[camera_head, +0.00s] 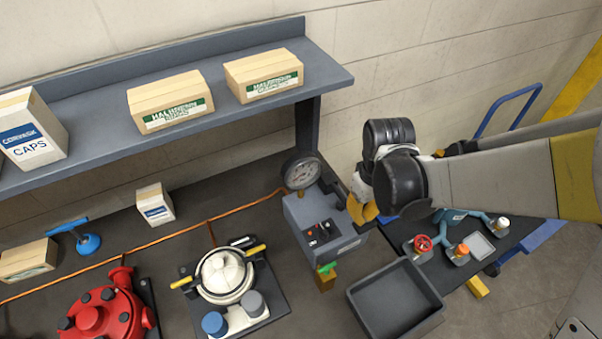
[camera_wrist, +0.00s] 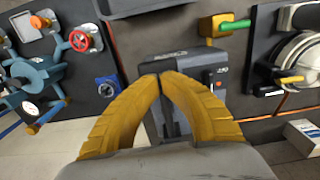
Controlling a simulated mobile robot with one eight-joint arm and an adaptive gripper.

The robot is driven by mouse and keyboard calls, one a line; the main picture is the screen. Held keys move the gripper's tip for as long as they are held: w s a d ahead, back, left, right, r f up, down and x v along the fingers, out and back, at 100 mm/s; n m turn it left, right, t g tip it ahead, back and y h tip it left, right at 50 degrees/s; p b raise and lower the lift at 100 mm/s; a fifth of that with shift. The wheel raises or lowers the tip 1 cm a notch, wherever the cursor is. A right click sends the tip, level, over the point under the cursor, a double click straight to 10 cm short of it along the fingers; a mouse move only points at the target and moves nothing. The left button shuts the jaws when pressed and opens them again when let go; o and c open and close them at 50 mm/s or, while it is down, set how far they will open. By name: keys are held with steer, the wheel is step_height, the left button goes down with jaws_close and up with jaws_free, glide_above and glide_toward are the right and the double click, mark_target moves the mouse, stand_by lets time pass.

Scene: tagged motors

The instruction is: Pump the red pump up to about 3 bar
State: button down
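The red pump (camera_head: 100,312) stands at the lower left of the head view, cut off by the bottom edge. A blue T-shaped handle on a round blue base (camera_head: 86,243) stands behind it. A round dial gauge (camera_head: 301,172) stands behind a grey box with knobs (camera_head: 322,225); its reading is too small to tell. My gripper (camera_head: 362,212) is just right of the grey box, far from the red pump. In the wrist view its yellow fingers (camera_wrist: 160,76) meet at the tips with nothing between them, over the grey box (camera_wrist: 205,75).
A white lidded pot (camera_head: 224,275) with yellow handles stands between the red pump and the grey box. A green-handled brass valve (camera_head: 326,277) and an empty grey tray (camera_head: 396,300) are in front. A shelf (camera_head: 92,110) with cartons overhangs the back. An orange hose (camera_head: 160,240) crosses the bench.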

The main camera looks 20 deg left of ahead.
steer(key=shift+f, duration=0.45)
steer(key=shift+r+p, duration=2.1)
steer(key=shift+r, duration=1.35)
steer(key=shift+f, duration=0.15)
steer(key=shift+f+b, duration=3.1)
steer(key=shift+f, duration=0.15)
steer(key=shift+r, duration=0.15)
steer(key=shift+r+p, duration=2.3)
steer(key=shift+r, duration=0.95)
